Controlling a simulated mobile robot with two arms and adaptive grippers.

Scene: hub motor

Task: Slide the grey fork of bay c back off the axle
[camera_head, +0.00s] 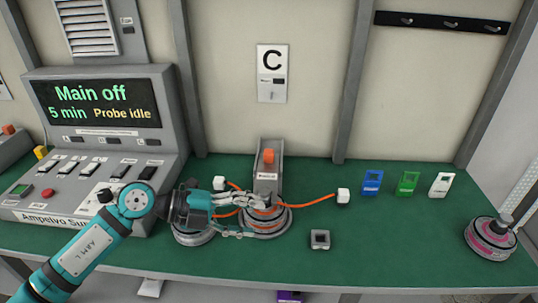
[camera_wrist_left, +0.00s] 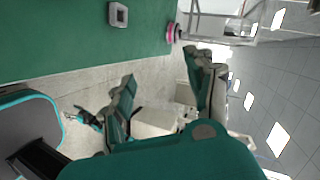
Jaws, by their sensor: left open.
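My left gripper (camera_head: 262,203) reaches in from the left in front of the fork's foot, over the hub motor. Its fingers hide part of the motor and the axle; whether they touch is unclear. In the left wrist view the fingers (camera_wrist_left: 160,65) are apart with nothing between them. A small teal and black part, perhaps my right gripper (camera_wrist_left: 85,118), shows low there.
A grey square block (camera_head: 320,240) lies right of the motor. Blue (camera_head: 371,181), green (camera_head: 408,183) and white (camera_head: 440,184) tags stand at the back right. A pink-banded motor (camera_head: 491,238) is far right. A console (camera_head: 104,130) reading "Main off" stands left.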

